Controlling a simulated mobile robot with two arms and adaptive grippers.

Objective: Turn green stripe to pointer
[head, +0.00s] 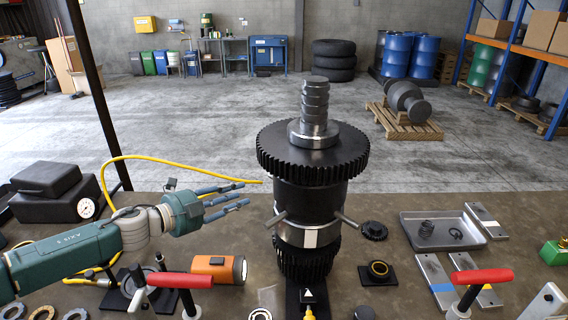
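A dark gear assembly (312,190) stands upright on the bench, with a large toothed gear on top and a smaller one at the bottom. A silver collar (285,231) around its lower part carries two rods and a pale patch facing me. A black plate with a white triangle (308,296), which looks like the pointer, stands in front of the base. I cannot make out a green stripe. My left gripper (246,195) is left of the assembly, its fingers spread, empty and apart from it. My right gripper is not in view.
Red-handled clamps (180,281) stand at the front left and right (483,276). An orange flashlight (218,268) lies below my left gripper. A yellow cable (150,158) arches behind my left arm. A grey tray (412,242) with small parts lies right.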

